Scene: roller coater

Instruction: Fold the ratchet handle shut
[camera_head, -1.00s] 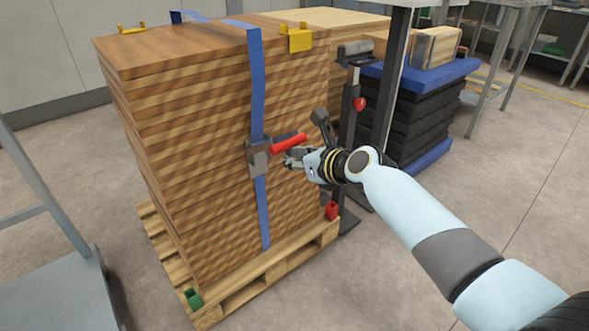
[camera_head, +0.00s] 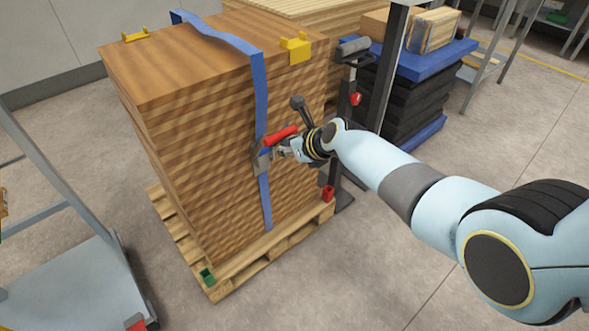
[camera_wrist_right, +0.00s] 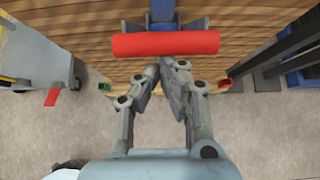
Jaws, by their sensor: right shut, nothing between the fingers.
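The ratchet (camera_head: 262,161) is a grey metal body on the blue strap (camera_head: 260,95), on the front face of the wooden board stack (camera_head: 195,130). Its red handle (camera_head: 281,135) stands out from the stack, up and right of the body. In the right wrist view the handle (camera_wrist_right: 165,43) lies level across the top, just beyond the fingertips. My right gripper (camera_head: 283,150) is shut and empty, just below the handle and close to the ratchet. Its fingers (camera_wrist_right: 164,70) also show in the wrist view. I cannot tell whether they touch the handle. My left gripper is out of view.
The stack stands on a wooden pallet (camera_head: 272,246) with a red block (camera_head: 328,193) and a green block (camera_head: 207,275) at its corners. A dark post (camera_head: 345,115) stands close right. A grey cart (camera_head: 70,285) is at left.

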